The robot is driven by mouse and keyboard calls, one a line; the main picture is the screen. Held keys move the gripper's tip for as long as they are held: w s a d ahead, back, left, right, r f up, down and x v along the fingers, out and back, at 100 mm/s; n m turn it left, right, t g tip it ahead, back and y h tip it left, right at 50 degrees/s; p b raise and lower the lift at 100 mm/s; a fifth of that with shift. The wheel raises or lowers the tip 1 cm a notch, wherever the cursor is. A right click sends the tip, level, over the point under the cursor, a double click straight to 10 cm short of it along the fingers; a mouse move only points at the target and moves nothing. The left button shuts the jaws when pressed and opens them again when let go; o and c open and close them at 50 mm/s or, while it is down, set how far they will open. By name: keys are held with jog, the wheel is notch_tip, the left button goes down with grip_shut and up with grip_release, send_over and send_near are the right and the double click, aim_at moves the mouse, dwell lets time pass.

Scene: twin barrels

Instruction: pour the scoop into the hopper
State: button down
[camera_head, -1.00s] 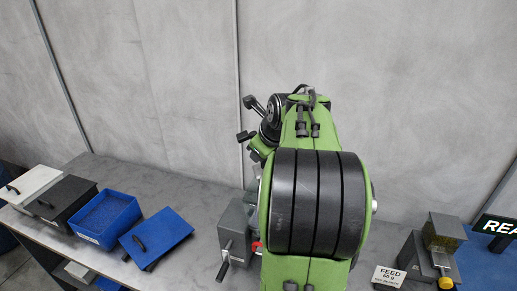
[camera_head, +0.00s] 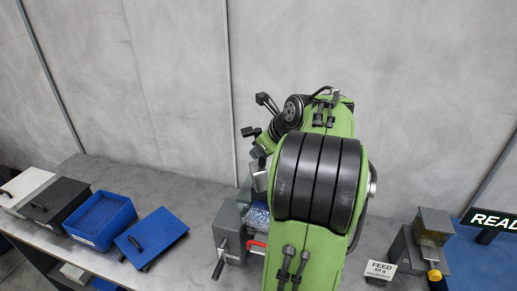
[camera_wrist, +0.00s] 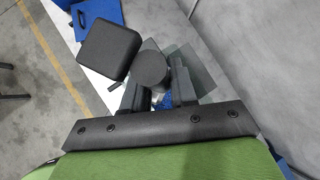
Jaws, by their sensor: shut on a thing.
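A clear-walled hopper (camera_head: 257,217) with blue granules showing in it stands beside the grey machine with a crank (camera_head: 229,236), left of my arm in the head view. In the wrist view, my gripper (camera_wrist: 160,88) is shut on a dark round-ended piece (camera_wrist: 151,67), which I take to be the scoop's handle. The scoop's bowl and its contents cannot be made out. Clear panels (camera_wrist: 194,68) and a little blue show around and past the fingers, so my gripper is over or near the hopper. My arm hides much of this in the head view.
A black lidded bin (camera_head: 56,203) and a white one (camera_head: 18,186) are farther left.

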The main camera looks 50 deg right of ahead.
jog(key=s+d+m+t+y, duration=0.2)
jog(key=s+d+t+y, duration=0.1)
jog(key=d, duration=0.2)
jog(key=shift+s+f, duration=0.25)
jog(key=shift+s, duration=0.15)
dwell(1.4)
dwell(1.1)
notch_tip(320, 180, up, 5)
jog(key=n+g+h+b, duration=0.2)
jog(key=g+h+b, duration=0.2)
jog(key=b, duration=0.4)
jog(key=n+g+h+b, duration=0.3)
jog(key=h+b, duration=0.3)
jog(key=b, duration=0.3)
jog(key=shift+g, duration=0.5)
